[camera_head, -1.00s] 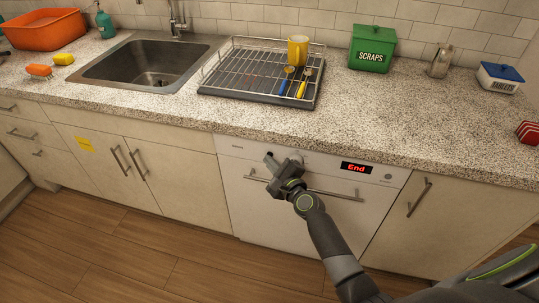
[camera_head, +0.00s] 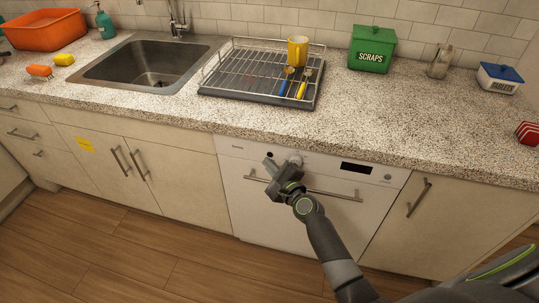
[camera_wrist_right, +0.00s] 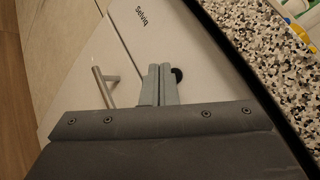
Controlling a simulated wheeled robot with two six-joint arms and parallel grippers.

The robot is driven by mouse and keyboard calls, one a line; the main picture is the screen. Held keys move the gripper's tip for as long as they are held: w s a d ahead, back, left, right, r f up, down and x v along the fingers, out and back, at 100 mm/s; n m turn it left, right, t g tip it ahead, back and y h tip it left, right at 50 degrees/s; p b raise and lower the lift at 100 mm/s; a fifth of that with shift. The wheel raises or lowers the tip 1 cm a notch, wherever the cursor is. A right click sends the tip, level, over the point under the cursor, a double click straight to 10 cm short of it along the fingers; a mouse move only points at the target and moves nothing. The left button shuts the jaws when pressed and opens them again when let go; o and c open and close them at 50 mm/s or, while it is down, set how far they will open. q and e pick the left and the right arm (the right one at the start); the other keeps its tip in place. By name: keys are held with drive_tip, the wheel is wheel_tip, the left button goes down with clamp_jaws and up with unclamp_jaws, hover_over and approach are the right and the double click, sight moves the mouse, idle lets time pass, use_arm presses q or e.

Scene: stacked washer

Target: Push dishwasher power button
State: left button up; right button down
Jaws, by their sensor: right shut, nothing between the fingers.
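The white dishwasher (camera_head: 290,222) sits under the counter, its door shut. Its display (camera_head: 356,168) on the control panel is dark. A light round knob (camera_head: 295,157) shows partly behind my gripper. My left gripper is not in view.
The dishwasher's bar handle (camera_head: 335,195) runs below the panel, close under my right gripper. The counter edge overhangs above it. A dish rack (camera_head: 240,75) and a green scraps box (camera_head: 371,50) stand on the counter. A cabinet handle (camera_head: 419,199) is at the right.

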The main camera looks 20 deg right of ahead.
drive_tip(key=s+a, duration=0.3)
drive_tip(key=s, duration=0.2)
drive_tip(key=shift+a, duration=0.2)
idle(0.3)
drive_tip(key=shift+f, duration=0.15)
drive_tip(key=s+d+f+n+g+h, duration=0.1)
drive_tip(key=s+d+f+n+g, duration=0.2)
drive_tip(key=s+f, duration=0.5)
drive_tip(key=s+d+f+n+g+h, duration=0.15)
drive_tip(key=s+f+n, duration=0.3)
drive_tip(key=f, duration=0.75)
drive_tip(key=s+d+f+n+g, duration=0.2)
drive_tip(key=s+f+n+g, duration=0.3)
drive_tip(key=f, duration=0.5)
drive_tip(key=s+d+f+n+g, duration=0.2)
drive_tip(key=s+f+n, duration=0.1)
drive_tip(key=s, duration=0.7)
drive_tip(key=s+d+f+n+g+h, duration=0.1)
drive_tip(key=s+d+f+n+g, duration=0.1)
drive_tip(key=s, duration=0.9)
drive_tip(key=s+d+f+n+g+h+p, duration=0.1)
drive_tip(key=s+d+f+n+g, duration=0.1)
drive_tip(key=s+f+n, duration=0.4)
drive_tip(key=s+d+f, duration=0.1)
drive_tip(key=s, duration=0.3)
drive_tip(key=shift+s+d+f, duration=0.15)
drive_tip(key=shift+d+f, duration=0.05)
drive_tip(key=shift+d, duration=0.05)
